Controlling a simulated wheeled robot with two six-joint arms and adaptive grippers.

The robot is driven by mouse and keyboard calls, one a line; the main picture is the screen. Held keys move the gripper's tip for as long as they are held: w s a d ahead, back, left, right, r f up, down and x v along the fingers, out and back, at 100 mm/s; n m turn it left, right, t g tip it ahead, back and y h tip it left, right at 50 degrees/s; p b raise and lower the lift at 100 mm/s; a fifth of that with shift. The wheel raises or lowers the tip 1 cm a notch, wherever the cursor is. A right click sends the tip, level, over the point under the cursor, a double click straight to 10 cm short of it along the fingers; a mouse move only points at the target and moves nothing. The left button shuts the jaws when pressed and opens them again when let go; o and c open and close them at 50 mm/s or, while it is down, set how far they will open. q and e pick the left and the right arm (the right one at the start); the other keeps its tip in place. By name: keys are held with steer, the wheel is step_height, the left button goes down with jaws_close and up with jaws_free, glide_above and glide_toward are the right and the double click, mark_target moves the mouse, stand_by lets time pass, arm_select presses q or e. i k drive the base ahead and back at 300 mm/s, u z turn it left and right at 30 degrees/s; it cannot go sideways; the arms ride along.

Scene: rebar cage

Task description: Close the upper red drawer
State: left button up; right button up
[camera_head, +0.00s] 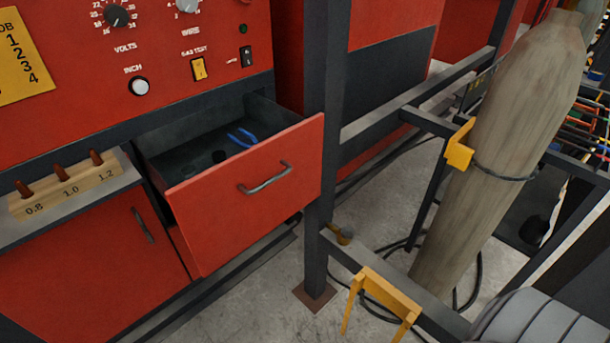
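The upper red drawer (225,213) is pulled out of the red cabinet, left of the middle in the head view. Its red front has a grey metal bar handle (265,178) and faces down and to the right. The dark inside shows, with a blue-handled tool (241,137) and a small dark round item in it. The drawer's right front edge appears close to a dark upright post (318,200); I cannot tell whether they touch. Neither of my grippers is in view.
A red control panel (160,55) is above the drawer. A wooden block with pegs (65,190) and a lower red door (90,255) are left. Dark frame rails, a tall grey cylinder (500,140) and yellow brackets (385,298) stand right. Cables lie on the concrete floor.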

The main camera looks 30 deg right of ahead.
mark_target(220, 212)
steer(key=z, duration=0.85)
steer(key=k, duration=0.5)
steer(key=z, duration=1.2)
steer(key=i, duration=0.25)
steer(key=u, duration=0.05)
